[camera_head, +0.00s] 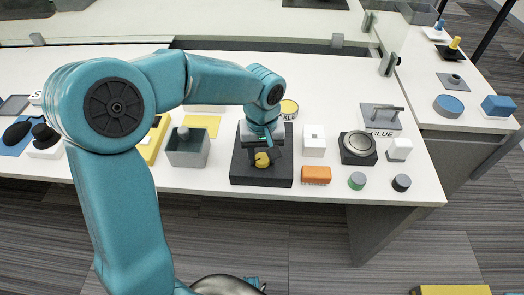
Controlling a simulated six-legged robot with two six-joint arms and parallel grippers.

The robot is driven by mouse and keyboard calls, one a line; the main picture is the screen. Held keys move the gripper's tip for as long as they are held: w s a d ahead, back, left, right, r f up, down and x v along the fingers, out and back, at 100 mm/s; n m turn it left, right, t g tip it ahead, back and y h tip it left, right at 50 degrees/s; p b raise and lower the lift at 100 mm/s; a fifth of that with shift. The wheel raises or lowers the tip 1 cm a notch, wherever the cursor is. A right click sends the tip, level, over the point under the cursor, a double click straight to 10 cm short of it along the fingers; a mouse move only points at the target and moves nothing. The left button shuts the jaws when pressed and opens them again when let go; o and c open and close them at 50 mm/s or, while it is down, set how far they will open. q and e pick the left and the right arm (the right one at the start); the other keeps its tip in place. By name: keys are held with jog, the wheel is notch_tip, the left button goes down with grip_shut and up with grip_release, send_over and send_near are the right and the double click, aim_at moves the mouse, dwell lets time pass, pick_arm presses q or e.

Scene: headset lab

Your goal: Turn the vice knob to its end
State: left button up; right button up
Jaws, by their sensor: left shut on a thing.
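The vice knob (262,159) is a small yellow piece on a dark square base (247,177) near the front middle of the white table. My left gripper (263,153) reaches down over it from above, shut on the yellow knob. The gripper and wrist hide the upper part of the knob and much of the vice behind it, so the knob's turn angle cannot be told. My right gripper is not in view.
A grey open box (188,158) stands left of the vice. A white block (314,147), an orange block (316,174) and a round-topped dark device (358,148) stand close on the right. The table's front edge is just before the base.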

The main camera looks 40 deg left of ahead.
aim_at(262, 158)
pick_arm(q)
jog(key=m+p, duration=0.1)
jog(key=m, duration=0.5)
dwell(0.6)
jog(key=o, duration=1)
jog(key=shift+o, duration=0.2)
jog(key=shift+r, duration=0.1)
notch_tip(262, 158, up, 16)
jog(key=p, duration=0.3)
